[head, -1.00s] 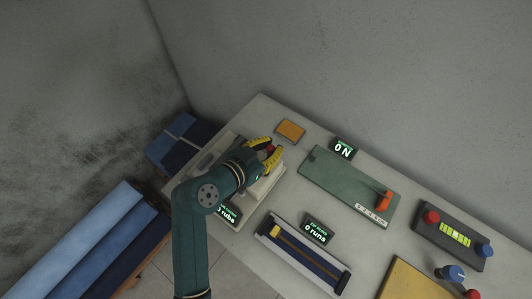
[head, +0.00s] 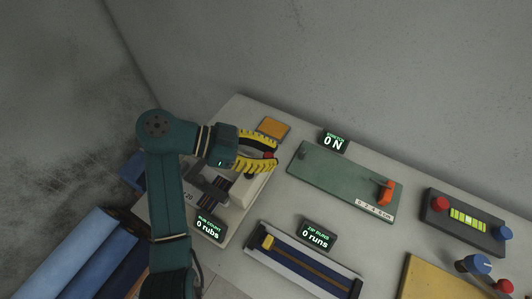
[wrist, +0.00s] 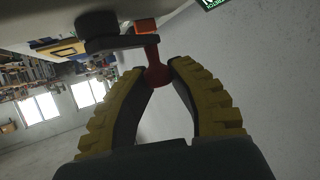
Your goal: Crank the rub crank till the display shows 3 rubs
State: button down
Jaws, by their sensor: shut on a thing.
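The rub crank's red knob (wrist: 157,76) sits between my fingertips in the wrist view, at the end of a short red arm by a dark round hub (wrist: 98,32). My gripper (wrist: 160,70) is shut on this knob; it also shows in the head view (head: 275,155), with yellow ribbed fingers at the right side of the pale rub machine (head: 239,195). In the head view my fingers mostly hide the knob. The rub count display (head: 208,228) reads 0 rubs.
An orange pad (head: 272,127) lies just behind my gripper. To the right are a green board with an orange lever (head: 388,190) and a 0 N display (head: 334,141). A zip rig (head: 305,262) with its 0 runs display (head: 316,236) stands in front.

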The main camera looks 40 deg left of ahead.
jog(key=shift+s+d+f+m+g, duration=0.15)
jog(key=shift+f+m+g, duration=0.1)
jog(key=shift+m+g, duration=0.2)
jog(key=shift+r+m+g+h+p, duration=0.3)
jog(key=shift+h+p, duration=0.1)
jog(key=shift+p, duration=0.1)
jog(key=r+g+p, duration=0.1)
jog(key=p, duration=0.2)
jog(key=shift+d+m, duration=0.15)
jog(key=shift+m, duration=0.1)
jog(key=p, duration=0.3)
jog(key=shift+s+d+r+h, duration=0.1)
jog(key=shift+s+r+h, duration=0.05)
jog(key=shift+h, duration=0.15)
jog(key=shift+s+d+f+m+g+h+p, duration=0.25)
jog(key=shift+m+g+p, duration=0.45)
jog(key=shift+p, duration=0.55)
jog(key=shift+s+d+f+m+g+h+p, duration=0.15)
jog(key=shift+f+m+g+p, duration=0.4)
jog(key=shift+p, duration=0.7)
jog(key=shift+s+d+f+m+g+h+p, duration=0.1)
jog(key=shift+s+f+m+g+h+p, duration=0.1)
jog(key=shift+m+g+p, duration=0.85)
jog(key=shift+f, duration=0.15)
